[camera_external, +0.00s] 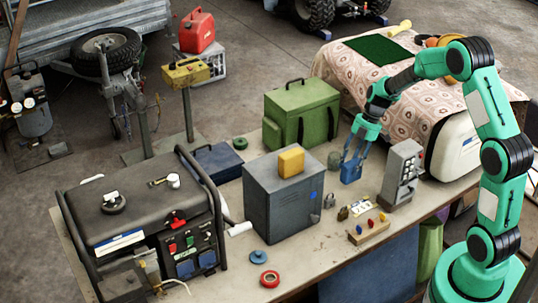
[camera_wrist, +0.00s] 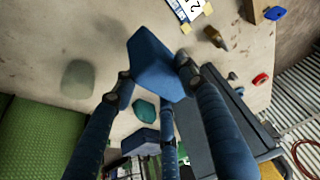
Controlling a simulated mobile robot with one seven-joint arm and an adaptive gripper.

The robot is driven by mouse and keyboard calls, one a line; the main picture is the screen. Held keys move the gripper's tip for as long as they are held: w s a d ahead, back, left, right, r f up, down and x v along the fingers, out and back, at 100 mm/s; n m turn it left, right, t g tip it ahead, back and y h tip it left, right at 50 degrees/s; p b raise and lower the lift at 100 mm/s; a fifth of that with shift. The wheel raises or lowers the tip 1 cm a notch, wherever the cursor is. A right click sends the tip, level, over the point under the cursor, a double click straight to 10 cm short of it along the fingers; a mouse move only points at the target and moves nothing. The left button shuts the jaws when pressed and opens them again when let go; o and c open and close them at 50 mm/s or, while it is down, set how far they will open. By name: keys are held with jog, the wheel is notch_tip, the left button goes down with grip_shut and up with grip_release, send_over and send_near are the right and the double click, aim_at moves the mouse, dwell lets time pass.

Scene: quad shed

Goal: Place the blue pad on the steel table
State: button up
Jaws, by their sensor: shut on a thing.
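A blue block-shaped pad (camera_external: 350,173) is between the fingertips of my gripper (camera_external: 356,150), over the right half of the long worktable. In the wrist view the pad (camera_wrist: 155,66) is pinched between the blue fingers of my gripper (camera_wrist: 152,84) and sits tilted in that picture. The fingers are shut on it. The pale, worn table top (camera_external: 320,247) shows around it; I cannot tell for sure that it is steel. Whether the pad's underside touches the table is not clear.
Close to the pad stand a grey switch box (camera_external: 403,170) on the right, a dark grey cabinet (camera_external: 284,200) with a yellow block (camera_external: 291,162) on top at left, and a green case (camera_external: 300,112) behind. A generator (camera_external: 145,220) fills the left end.

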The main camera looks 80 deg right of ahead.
aim_at(349, 176)
jog(key=shift+f, duration=1.25)
jog(key=shift+f+b, duration=0.55)
jog(key=shift+f, duration=1.35)
jog(key=shift+f, duration=0.1)
jog(key=o, duration=0.8)
jog(key=shift+c, duration=0.2)
jog(key=p+v, duration=0.2)
jog(key=v, duration=1)
